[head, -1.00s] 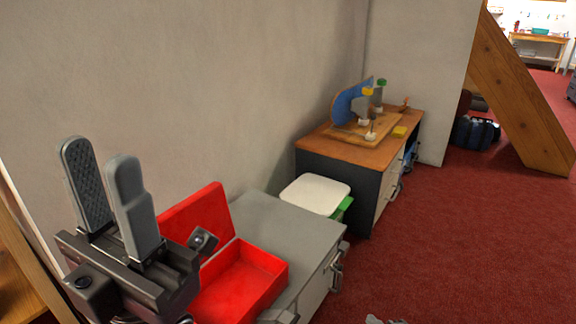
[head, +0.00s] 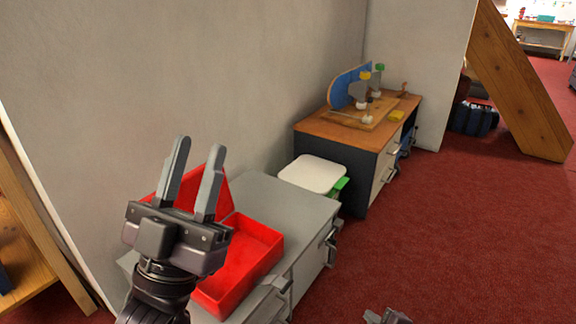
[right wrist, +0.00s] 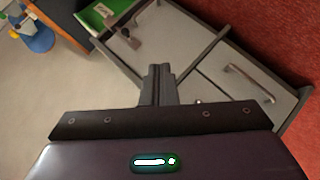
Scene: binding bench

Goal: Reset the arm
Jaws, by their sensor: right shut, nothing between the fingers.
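My left gripper (head: 199,146) stands upright at the lower left of the head view, its two grey fingers pointing up and apart with nothing between them. It is in front of the red box and hides part of it. Only a small grey tip of my right gripper (head: 388,316) shows at the bottom edge of the head view. In the right wrist view my right gripper (right wrist: 158,70) has its fingers together and empty, seen against a grey drawer cabinet.
An open red box (head: 240,262) sits on a low grey cabinet (head: 290,210). A slanted wooden beam (head: 520,85) stands at the right. The red floor (head: 460,230) between is open.

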